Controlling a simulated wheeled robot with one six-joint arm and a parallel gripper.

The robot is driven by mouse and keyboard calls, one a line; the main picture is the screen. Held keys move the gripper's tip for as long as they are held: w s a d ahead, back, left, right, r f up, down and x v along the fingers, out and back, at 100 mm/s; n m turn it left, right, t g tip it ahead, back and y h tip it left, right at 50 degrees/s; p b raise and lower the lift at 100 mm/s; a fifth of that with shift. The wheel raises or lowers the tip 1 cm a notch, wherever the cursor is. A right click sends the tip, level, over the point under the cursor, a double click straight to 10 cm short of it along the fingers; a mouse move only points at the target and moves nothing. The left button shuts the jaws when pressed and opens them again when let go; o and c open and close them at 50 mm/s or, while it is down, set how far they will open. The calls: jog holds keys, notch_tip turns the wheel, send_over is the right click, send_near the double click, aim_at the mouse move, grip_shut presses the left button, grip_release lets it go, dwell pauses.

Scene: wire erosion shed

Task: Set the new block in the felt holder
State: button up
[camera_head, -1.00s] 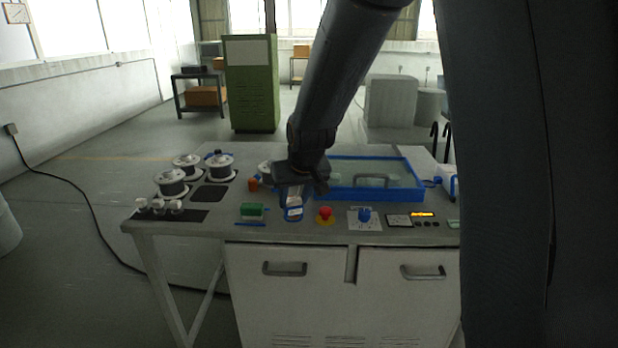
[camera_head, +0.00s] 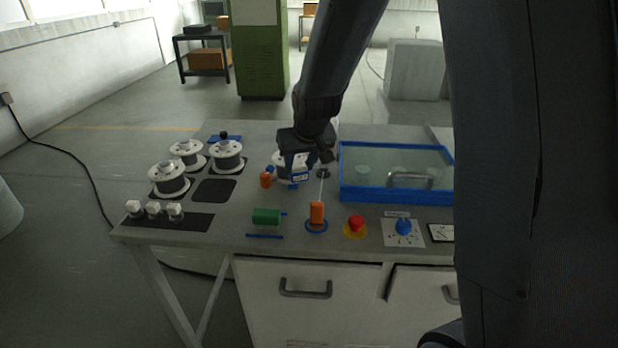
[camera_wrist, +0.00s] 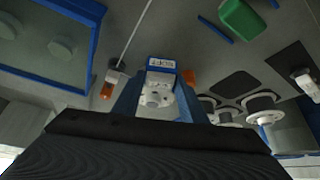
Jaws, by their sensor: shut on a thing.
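My gripper (camera_head: 300,172) is low over the middle of the bench. Its blue fingers also show in the wrist view (camera_wrist: 160,76), shut on a pale piece that I take to be the new block. Its outline merges with a white round part (camera_wrist: 158,98) around or behind it. A blue-edged plate with lettering (camera_wrist: 161,63) shows at the fingertips and also in the head view (camera_head: 300,177). It may mark the felt holder, but I cannot tell whether it touches the block. The fingers and arm hide the block in the head view.
An orange handle (camera_head: 317,212) with a thin rod stands in a blue ring. A blue-framed glass tank (camera_head: 397,196) is at right, by a red button (camera_head: 356,223).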

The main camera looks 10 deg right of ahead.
aim_at(301, 172)
notch_tip(301, 172, down, 3)
jog(key=shift+f, duration=0.1)
jog(key=shift+f+b, duration=1.25)
jog(key=shift+f, duration=0.55)
jog(key=shift+f, duration=0.1)
jog(key=o, duration=1.1)
jog(key=shift+c, duration=0.2)
